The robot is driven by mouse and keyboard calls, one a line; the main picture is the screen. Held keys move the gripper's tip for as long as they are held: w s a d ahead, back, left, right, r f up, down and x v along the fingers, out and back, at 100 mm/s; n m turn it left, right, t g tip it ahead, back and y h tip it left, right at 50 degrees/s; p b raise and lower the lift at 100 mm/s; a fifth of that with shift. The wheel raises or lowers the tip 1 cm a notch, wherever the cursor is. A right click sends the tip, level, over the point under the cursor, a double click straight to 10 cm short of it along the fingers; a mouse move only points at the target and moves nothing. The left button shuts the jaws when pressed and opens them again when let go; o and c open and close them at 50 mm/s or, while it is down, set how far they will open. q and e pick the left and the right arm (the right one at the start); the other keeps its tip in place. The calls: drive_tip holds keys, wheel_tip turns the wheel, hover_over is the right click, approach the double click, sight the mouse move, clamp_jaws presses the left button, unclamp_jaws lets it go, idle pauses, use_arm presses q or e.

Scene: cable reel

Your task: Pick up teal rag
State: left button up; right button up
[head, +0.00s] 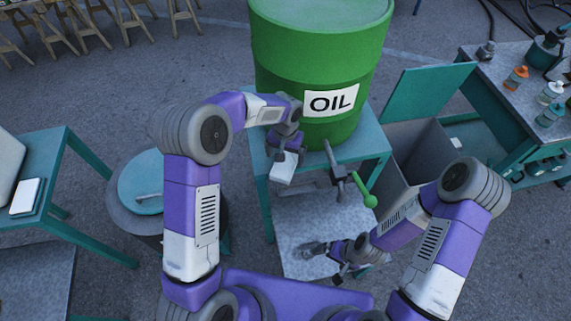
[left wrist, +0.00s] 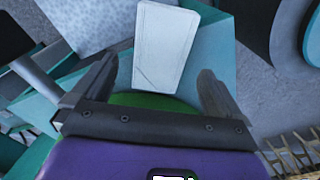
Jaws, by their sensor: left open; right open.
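I cannot make out a teal rag in either view. My left gripper (head: 284,153) is beside the green oil barrel, over the left part of the teal table (head: 372,150). In the left wrist view its two fingers (left wrist: 150,90) are spread apart, with a white block (left wrist: 165,45) beyond them. The white block also shows in the head view (head: 284,168), just below the gripper; I cannot tell if they touch. My right gripper (head: 322,262) is low over the grey speckled slab (head: 305,215), open, with nothing visible in it.
The green oil barrel (head: 318,65) stands on the teal table. A valve with a green handle (head: 363,190) sticks out in front. An open grey bin (head: 415,155) is at right, a teal-lidded drum (head: 140,178) at left. A bench with bottles (head: 515,78) stands far right.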

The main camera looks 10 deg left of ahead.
sight(285, 164)
use_arm(q)
wheel_tip(285, 164, down, 4)
drive_tip(key=shift+f+b, duration=0.1)
drive_tip(key=shift+b, duration=0.3)
drive_tip(key=c, duration=1.2)
